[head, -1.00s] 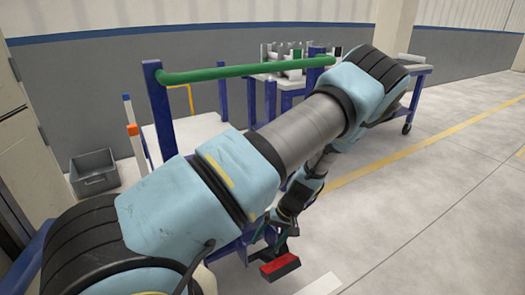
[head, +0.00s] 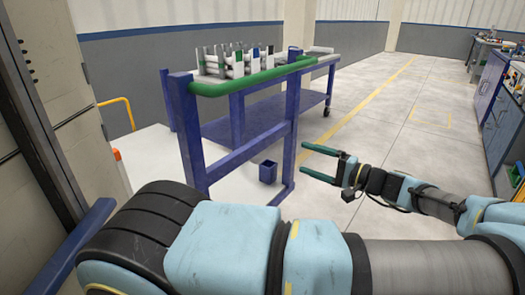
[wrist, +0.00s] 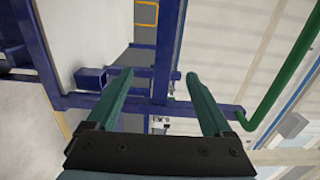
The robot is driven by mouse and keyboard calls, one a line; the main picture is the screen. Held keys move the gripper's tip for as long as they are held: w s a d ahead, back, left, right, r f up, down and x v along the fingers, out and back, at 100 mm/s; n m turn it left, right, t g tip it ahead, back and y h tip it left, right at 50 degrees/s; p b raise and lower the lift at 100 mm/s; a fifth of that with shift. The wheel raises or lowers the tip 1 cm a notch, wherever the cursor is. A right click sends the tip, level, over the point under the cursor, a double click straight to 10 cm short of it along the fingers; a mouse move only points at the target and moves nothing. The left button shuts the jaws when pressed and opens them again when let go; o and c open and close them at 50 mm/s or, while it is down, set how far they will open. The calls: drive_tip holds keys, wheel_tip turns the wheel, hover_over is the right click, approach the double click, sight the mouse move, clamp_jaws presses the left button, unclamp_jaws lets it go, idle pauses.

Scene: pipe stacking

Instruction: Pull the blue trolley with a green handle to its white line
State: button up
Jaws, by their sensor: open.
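The blue trolley (head: 240,152) stands ahead of me, left of centre in the head view. Its green handle (head: 252,80) runs along the top of its near end. Several upright parts stand on the trolley top behind the handle. My gripper (head: 322,163) is open and empty, to the right of the trolley's near end and lower than the handle. In the wrist view the two green fingers (wrist: 193,88) are spread, with the trolley's blue frame (wrist: 165,60) behind them. The green handle shows at the right of that view (wrist: 290,80). I cannot make out the white line.
A yellow floor line (head: 365,102) runs along the trolley's right side. Open floor (head: 420,150) lies to the right. Blue workbenches (head: 490,85) stand at the far right. A yellow rail (head: 105,110) and a wall are at the left.

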sight(267, 144)
drive_tip(key=x, duration=1)
drive_tip(key=r+x, duration=0.1)
drive_tip(key=x, duration=0.4)
drive_tip(key=shift+w+a, duration=0.15)
drive_tip(key=shift+w, duration=0.15)
drive_tip(key=shift+f, duration=0.15)
clamp_jaws()
drive_tip(key=shift+f, duration=0.1)
idle(0.6)
